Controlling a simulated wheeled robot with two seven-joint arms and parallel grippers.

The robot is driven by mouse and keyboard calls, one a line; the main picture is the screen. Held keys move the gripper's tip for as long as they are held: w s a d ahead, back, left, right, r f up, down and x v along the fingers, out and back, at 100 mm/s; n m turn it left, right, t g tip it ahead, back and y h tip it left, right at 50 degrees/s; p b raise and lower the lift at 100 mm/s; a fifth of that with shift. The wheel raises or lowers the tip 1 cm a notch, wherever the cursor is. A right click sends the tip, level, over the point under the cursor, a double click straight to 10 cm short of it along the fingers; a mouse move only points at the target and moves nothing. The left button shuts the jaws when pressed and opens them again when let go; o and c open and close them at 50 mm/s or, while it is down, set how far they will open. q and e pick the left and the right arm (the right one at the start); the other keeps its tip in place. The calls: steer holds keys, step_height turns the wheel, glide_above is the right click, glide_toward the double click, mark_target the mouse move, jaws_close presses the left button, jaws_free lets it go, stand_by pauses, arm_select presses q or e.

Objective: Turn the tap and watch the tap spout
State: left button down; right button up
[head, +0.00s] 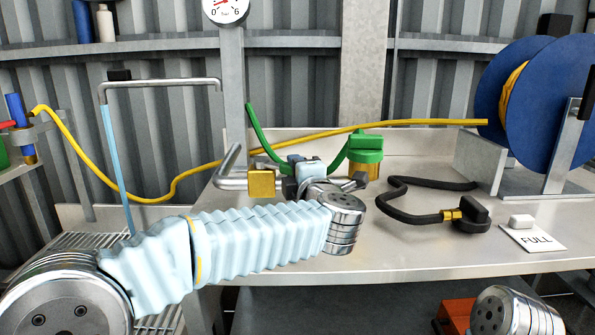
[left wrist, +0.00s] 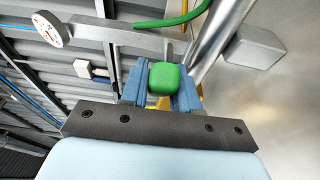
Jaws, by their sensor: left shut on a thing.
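The tap spout (head: 165,83) is a thin grey pipe at the upper left of the head view, with its end bent down. A light blue stream (head: 118,165) falls from it towards the slatted grating (head: 75,252). My left gripper (head: 306,170) is at the metal pipe (head: 232,172) with a brass body (head: 261,183) on the bench. In the left wrist view its blue fingers (left wrist: 162,85) are shut on a rounded green handle (left wrist: 164,77). The handle in the fingers is hidden in the head view. My right gripper is out of view.
A green hose (head: 262,135) and a green-topped brass fitting (head: 366,152) are near my left gripper. A black hose (head: 410,209), a FULL card (head: 536,239) and a blue reel (head: 550,100) occupy the right. A yellow hose (head: 330,132) crosses behind.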

arm_select(q)
steer(key=c, duration=0.9)
jaws_free()
steer(key=shift+w+d, duration=0.1)
steer(key=b+v, duration=0.2)
steer(key=v, duration=1.1)
steer(key=shift+s+d+b, duration=0.1)
steer(key=shift+s+b, duration=0.2)
steer(key=shift+s, duration=0.1)
